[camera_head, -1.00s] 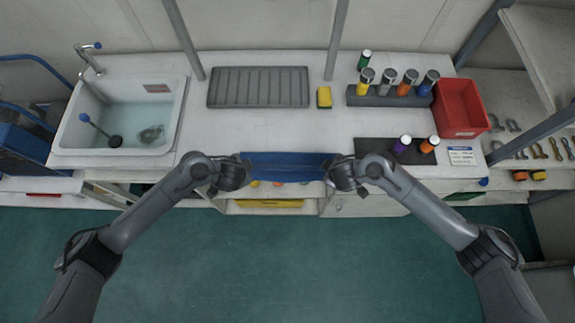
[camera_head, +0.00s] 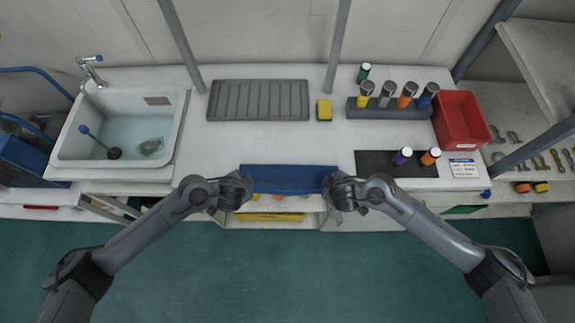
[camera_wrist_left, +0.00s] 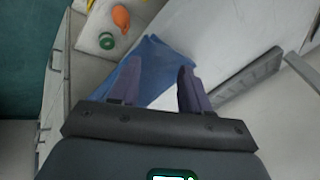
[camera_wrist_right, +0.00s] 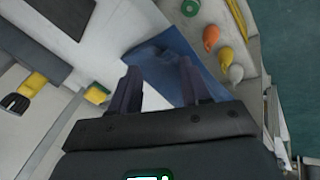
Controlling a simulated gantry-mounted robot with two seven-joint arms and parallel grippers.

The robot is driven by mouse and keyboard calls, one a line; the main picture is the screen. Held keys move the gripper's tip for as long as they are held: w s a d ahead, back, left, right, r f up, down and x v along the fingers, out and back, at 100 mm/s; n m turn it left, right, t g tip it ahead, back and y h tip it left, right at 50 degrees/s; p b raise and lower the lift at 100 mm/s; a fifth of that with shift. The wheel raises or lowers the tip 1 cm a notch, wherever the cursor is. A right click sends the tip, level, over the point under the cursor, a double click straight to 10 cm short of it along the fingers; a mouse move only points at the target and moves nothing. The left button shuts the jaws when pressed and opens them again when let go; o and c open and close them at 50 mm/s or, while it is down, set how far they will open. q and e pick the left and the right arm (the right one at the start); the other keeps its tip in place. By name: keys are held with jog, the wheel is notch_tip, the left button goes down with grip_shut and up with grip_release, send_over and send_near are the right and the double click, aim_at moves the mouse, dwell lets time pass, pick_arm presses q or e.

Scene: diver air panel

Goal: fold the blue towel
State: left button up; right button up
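The blue towel (camera_head: 287,179) shows as a wide flat strip at the front edge of the counter, between my two grippers. My left gripper (camera_head: 247,182) is at its left end and my right gripper (camera_head: 330,183) at its right end. In the left wrist view the fingers stand apart with the towel (camera_wrist_left: 160,70) showing between and beyond them. In the right wrist view the fingers are also apart, with the towel (camera_wrist_right: 172,62) between and beyond them. Whether either finger touches the cloth is unclear. The towel's lower part is hidden in the head view.
The counter (camera_head: 260,145) is clear behind the towel. A sink (camera_head: 178,125) is at left, a ribbed grey tray (camera_head: 258,100) and yellow sponge (camera_head: 324,110) at the back. A bottle rack (camera_head: 385,112), red bin (camera_head: 461,120) and dark mat (camera_head: 375,165) with two bottles are right. Small items sit below the counter.

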pick_arm(q)
jog(key=shift+r, duration=0.1)
pick_arm(e)
jog(key=shift+r, duration=0.1)
pick_arm(q)
notch_tip(320, 180, up, 9)
jog(key=s, duration=0.2)
pick_arm(e)
notch_tip(320, 180, up, 9)
jog(key=s, duration=0.2)
pick_arm(q)
jog(key=shift+c, duration=0.2)
pick_arm(e)
jog(key=shift+c, duration=0.2)
